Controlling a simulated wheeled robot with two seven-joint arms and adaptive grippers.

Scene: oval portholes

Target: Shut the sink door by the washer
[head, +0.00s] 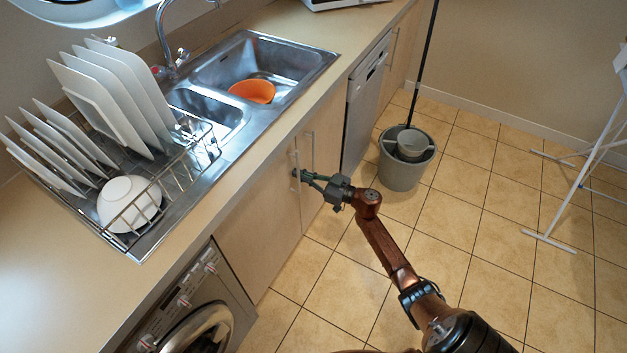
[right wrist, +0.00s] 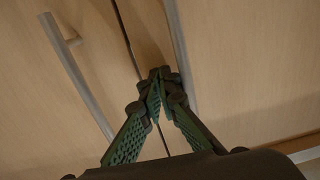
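The sink door by the washer (head: 255,222) is the pale wood panel under the sink, between the washer (head: 190,310) and the other sink door (head: 312,185). It looks flush or nearly flush with its neighbour, with a thin dark gap between them in the right wrist view. Its upright bar handle (head: 295,168) also shows at left in that view (right wrist: 78,75). My right gripper (head: 303,175) is at the doors' meeting edges, its green fingertips together between the two handles, holding nothing visible. I cannot tell whether the tips touch the door. My left gripper is out of view.
The counter (head: 270,135) with the steel sink and a dish rack (head: 180,165) overhangs the doors. A grey bucket (head: 402,170) with a mop stands on the floor beyond my right gripper. A white drying rack (head: 575,190) stands at the right. The tiled floor between is clear.

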